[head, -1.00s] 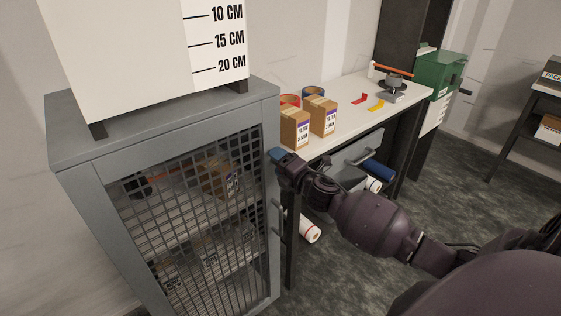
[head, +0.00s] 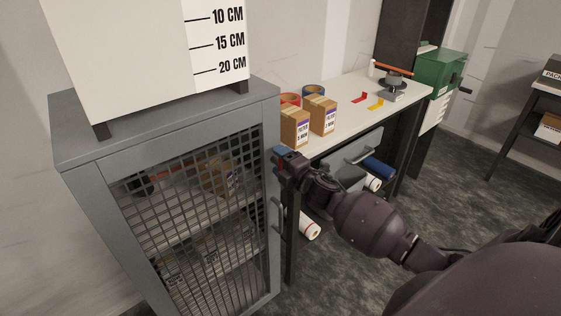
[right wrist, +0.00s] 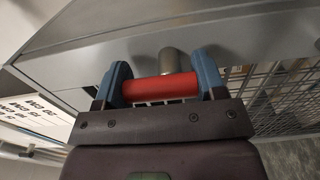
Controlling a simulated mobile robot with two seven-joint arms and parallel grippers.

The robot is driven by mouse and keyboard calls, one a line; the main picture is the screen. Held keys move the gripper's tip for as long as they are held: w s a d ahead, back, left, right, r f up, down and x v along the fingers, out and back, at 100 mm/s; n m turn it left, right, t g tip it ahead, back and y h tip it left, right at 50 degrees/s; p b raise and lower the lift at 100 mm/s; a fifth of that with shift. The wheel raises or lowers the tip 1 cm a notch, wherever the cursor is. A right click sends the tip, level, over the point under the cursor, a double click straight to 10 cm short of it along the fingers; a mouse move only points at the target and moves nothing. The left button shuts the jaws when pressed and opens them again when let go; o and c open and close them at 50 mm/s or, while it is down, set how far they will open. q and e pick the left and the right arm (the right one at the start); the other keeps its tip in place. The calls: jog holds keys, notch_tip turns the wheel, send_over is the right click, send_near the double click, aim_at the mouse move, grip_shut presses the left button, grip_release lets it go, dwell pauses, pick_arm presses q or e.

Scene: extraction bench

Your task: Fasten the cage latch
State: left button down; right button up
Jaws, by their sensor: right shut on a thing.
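The grey cage (head: 90,184) stands at the left in the head view, with its mesh door (head: 190,225) lying in the front frame. A red latch handle (right wrist: 160,87) with a metal stub (right wrist: 173,62) behind it shows in the right wrist view, near the cage's top edge. My right gripper (right wrist: 163,86) is shut on the red handle, with one blue finger at each end of it. In the head view my right gripper (head: 283,160) is at the upper right of the cage door and hides the latch. My left gripper is in neither view.
A white box with a centimetre scale (head: 145,50) stands on the cage. A roll (head: 309,227) lies below.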

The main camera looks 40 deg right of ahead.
jog(key=o, duration=0.9)
jog(key=s, duration=0.7)
jog(key=s+d, duration=0.1)
jog(key=s, duration=0.2)
jog(key=shift+s, duration=0.4)
jog(key=s+a+f+m+g, duration=0.2)
jog(key=s+a+f+m, duration=0.2)
jog(key=s+f+m, duration=0.2)
jog(key=s+a+f+m+g+h, duration=0.1)
jog(key=s+a+f+m+g, duration=0.1)
jog(key=s+a+f+m, duration=0.2)
jog(key=s+a+f+m+g, duration=0.2)
jog(key=s+a+f+m, duration=0.2)
jog(key=s+f+m, duration=0.3)
jog(key=shift+s+a+f+m+g+h, duration=0.15)
jog(key=shift+s+f, duration=0.1)
jog(key=shift+s, duration=0.3)
jog(key=shift+s+f+m+g+h, duration=0.1)
jog(key=shift+s+f, duration=0.2)
jog(key=shift+s, duration=0.25)
jog(key=shift+s+a+f+m+g+h, duration=0.15)
jog(key=shift+s+f, duration=0.1)
jog(key=shift+s, duration=0.3)
